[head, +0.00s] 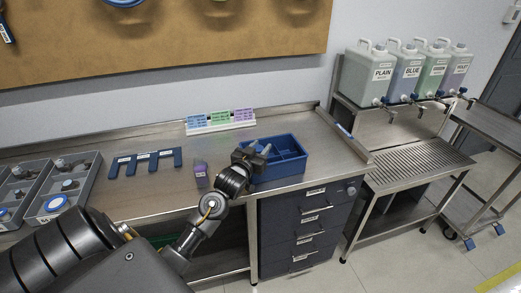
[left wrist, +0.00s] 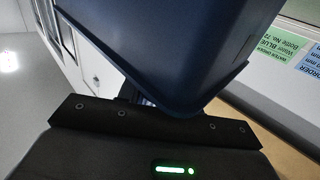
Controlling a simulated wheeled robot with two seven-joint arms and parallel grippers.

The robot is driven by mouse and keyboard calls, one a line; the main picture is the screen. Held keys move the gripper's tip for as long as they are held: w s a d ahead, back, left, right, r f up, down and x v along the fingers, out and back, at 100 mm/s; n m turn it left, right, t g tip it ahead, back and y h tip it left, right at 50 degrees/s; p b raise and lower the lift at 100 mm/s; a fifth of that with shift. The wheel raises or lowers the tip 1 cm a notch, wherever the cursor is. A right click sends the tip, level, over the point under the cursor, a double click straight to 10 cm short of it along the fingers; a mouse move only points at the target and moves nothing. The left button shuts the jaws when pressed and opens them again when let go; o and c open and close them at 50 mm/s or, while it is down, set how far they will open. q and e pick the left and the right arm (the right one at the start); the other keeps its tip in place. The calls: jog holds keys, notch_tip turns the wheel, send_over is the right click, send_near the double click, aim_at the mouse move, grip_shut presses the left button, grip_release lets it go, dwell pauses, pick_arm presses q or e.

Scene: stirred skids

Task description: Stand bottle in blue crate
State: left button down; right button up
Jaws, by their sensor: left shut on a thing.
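The blue crate (head: 290,171) stands on the steel counter near its right end, with dividers making several compartments. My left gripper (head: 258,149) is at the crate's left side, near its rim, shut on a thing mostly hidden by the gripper. A small pale tip (head: 266,149) shows beside the fingers, probably part of the bottle. In the left wrist view the crate (left wrist: 165,45) fills the upper middle, close to the gripper, and the held thing is barely visible. My right gripper is not in view.
Colored labels (head: 220,121) stand at the back. Dark blue brackets (head: 145,162) and grey bins (head: 62,186) lie further left. Several labeled jugs (head: 379,75) stand on a shelf at right.

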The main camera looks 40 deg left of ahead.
pick_arm(q)
jog(key=shift+f, duration=0.35)
jog(key=shift+f, duration=0.1)
jog(key=c, duration=0.9)
grip_release()
jog(key=shift+c, duration=0.2)
jog(key=shift+s+d, duration=0.1)
jog(key=shift+s, duration=0.25)
jog(key=b+v, duration=0.2)
jog(key=v, duration=0.9)
jog(key=shift+s, duration=0.2)
